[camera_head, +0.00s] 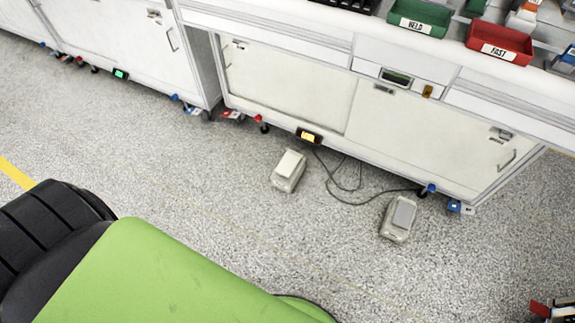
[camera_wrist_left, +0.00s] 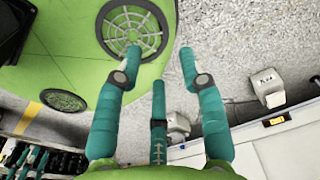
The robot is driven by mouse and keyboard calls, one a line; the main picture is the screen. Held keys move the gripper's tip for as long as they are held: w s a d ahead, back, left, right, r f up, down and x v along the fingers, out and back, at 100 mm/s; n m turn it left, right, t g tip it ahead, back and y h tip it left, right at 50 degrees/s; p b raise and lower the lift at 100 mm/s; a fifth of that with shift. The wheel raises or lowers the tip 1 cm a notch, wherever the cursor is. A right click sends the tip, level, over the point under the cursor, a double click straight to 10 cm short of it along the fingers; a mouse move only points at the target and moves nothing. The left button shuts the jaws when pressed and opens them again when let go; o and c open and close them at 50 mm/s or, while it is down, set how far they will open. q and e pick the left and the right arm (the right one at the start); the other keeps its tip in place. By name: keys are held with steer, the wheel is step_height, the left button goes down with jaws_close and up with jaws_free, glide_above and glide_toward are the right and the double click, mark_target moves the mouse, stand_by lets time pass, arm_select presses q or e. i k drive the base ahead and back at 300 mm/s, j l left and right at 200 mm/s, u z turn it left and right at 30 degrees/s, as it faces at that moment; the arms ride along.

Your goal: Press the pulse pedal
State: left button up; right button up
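Two foot pedals stand on the speckled floor in front of the white bench in the head view. The left pedal (camera_head: 288,170) has a pale cream top, and the right pedal (camera_head: 398,218) has a greyer top. I cannot read any marking that tells which is the pulse pedal. Two pedals also show in the left wrist view, one at the right (camera_wrist_left: 267,85) and one at the lower middle (camera_wrist_left: 177,125), partly behind a finger. My left gripper (camera_wrist_left: 160,62) is open and empty, its fingers spread, apart from both pedals. My right gripper is not in view.
Dark cables lie on the floor between the pedals and the white bench (camera_head: 290,85). A small yellow-lit display (camera_head: 309,136) sits at the bench's lower edge. Green (camera_head: 420,17) and red (camera_head: 499,42) bins stand on top.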

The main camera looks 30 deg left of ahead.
mark_target(286, 167)
steer(key=i+j, duration=1.15)
steer(key=i, duration=0.25)
steer(key=j+u, duration=0.05)
